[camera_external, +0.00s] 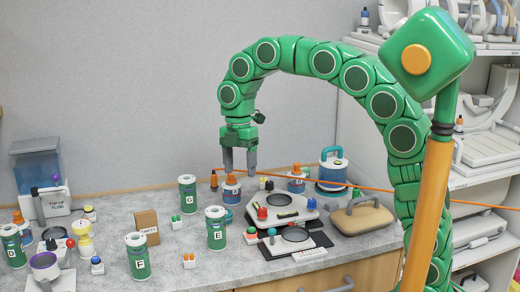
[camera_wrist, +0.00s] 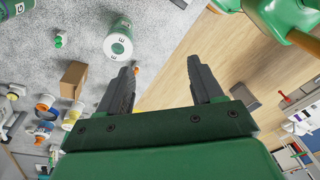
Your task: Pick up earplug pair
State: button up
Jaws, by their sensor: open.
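Two small pairs look like earplugs. An orange pair (camera_external: 188,260) stands on the counter between the canisters marked E and F, near the front edge. A green pair (camera_external: 175,221) stands farther back, between the G canister and the brown box. In the wrist view an orange bit (camera_wrist: 137,70) shows beside the left fingertip, partly hidden by it, and the small green pair (camera_wrist: 60,38) lies at upper left. My gripper (camera_external: 239,165) is open and empty, fingers pointing down, high above the back of the counter. Its two dark fingers also show in the wrist view (camera_wrist: 160,68).
Green canisters E (camera_external: 216,232), F (camera_external: 137,260) and G (camera_external: 187,196) stand around the pairs. A brown box (camera_external: 147,227) is to the left. A white device (camera_external: 283,207) and a tan case (camera_external: 362,217) are to the right. An orange pole (camera_external: 425,215) stands in front.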

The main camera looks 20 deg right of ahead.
jog(key=s+a+f+n, duration=0.25)
jog(key=a+n, duration=0.45)
jog(key=a, duration=0.7)
jog(key=n, duration=0.1)
send_over(189, 260)
jog(key=w, duration=0.2)
notch_tip(189, 260, down, 15)
jog(key=shift+s+d+f, duration=0.1)
jog(key=shift+s+f, duration=0.1)
jog(key=shift+f, duration=1.05)
jog(key=shift+s+f, duration=0.25)
jog(key=shift+f, duration=0.95)
jog(key=shift+s+d+f, duration=0.1)
jog(key=shift+s+f, duration=0.1)
jog(key=shift+f, duration=1.05)
jog(key=shift+a, duration=0.1)
jog(key=shift+c, duration=0.3)
jog(key=c, duration=1)
jog(key=shift+c, duration=0.2)
jog(key=shift+r, duration=0.15)
